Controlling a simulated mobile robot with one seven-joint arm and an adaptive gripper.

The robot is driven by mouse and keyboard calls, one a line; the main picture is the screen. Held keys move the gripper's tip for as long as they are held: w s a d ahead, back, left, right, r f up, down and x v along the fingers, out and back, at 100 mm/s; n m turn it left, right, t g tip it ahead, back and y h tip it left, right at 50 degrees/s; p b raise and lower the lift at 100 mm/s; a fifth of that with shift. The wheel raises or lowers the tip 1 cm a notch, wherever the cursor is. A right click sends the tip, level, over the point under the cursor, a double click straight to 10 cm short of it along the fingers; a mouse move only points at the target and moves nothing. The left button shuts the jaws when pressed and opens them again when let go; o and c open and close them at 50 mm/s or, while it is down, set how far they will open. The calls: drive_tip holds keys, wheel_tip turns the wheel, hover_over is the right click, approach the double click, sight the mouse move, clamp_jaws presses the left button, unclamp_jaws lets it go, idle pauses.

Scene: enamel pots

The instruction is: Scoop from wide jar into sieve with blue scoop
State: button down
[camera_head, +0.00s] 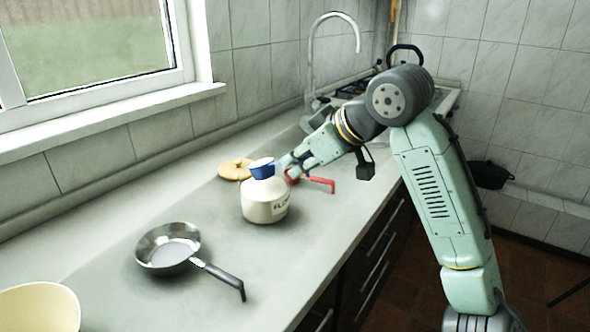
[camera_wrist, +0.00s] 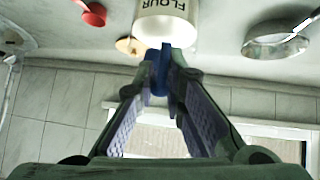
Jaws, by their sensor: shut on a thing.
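My gripper (camera_head: 286,164) is at the jar's upper right, shut on the blue scoop (camera_head: 263,168). The scoop is over the jar's mouth; I cannot tell whether its lower part is inside. In the wrist view the scoop (camera_wrist: 158,76) is between my fingertips, and its contents are hidden. A shallow, pan-shaped steel vessel with a dark handle (camera_head: 168,248), seemingly the sieve, sits at the jar's lower left, apart from it.
A round tan thing (camera_head: 236,170) lies behind the jar. A cream bowl (camera_head: 40,308) stands at the near left. The tap (camera_head: 312,70) rises farther back. Counter between jar and steel vessel is clear.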

drive_tip(key=shift+s+d+r+y, duration=0.25)
drive_tip(key=shift+r+y, duration=0.05)
drive_tip(key=shift+r, duration=0.2)
drive_tip(key=shift+s+d+r+t+y+b, duration=0.1)
drive_tip(key=shift+d+r+t+y+b, duration=0.05)
drive_tip(key=shift+r+t+y+b, duration=0.55)
drive_tip(key=shift+s+d+r+t+y+b, duration=0.1)
drive_tip(key=shift+r+t+y+b, duration=0.25)
drive_tip(key=shift+r, duration=0.5)
drive_tip(key=c, duration=2.2)
unclamp_jaws()
clamp_jaws()
drive_tip(key=shift+d+f, duration=0.1)
